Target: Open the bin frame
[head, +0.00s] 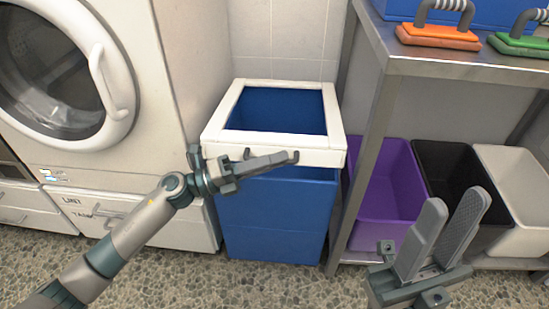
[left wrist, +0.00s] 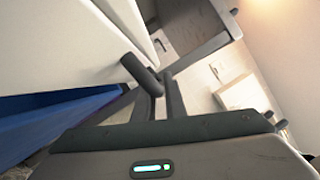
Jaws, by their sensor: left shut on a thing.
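The white square bin frame (head: 222,128) sits over the blue bin (head: 275,215), with blue showing through its opening. A narrow dark gap shows between the frame's front edge and the bin's front rim. A dark handle (head: 293,156) is on the frame's front face; it also shows in the left wrist view (left wrist: 141,75). My left gripper (head: 250,165) is shut on the handle, partly hiding it. The frame (left wrist: 95,40) and the blue bin (left wrist: 60,125) fill the left of the wrist view. My right gripper (head: 445,240) is open and empty, fingers up, in front of the shelf.
A white washing machine (head: 175,60) stands left of the bin. A metal table (head: 400,65) at the right holds an orange-based iron-like tool (head: 438,38) and a green one (head: 520,45). Purple (head: 385,195), black (head: 450,165) and white (head: 515,180) tubs stand beneath it. The speckled floor in front is clear.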

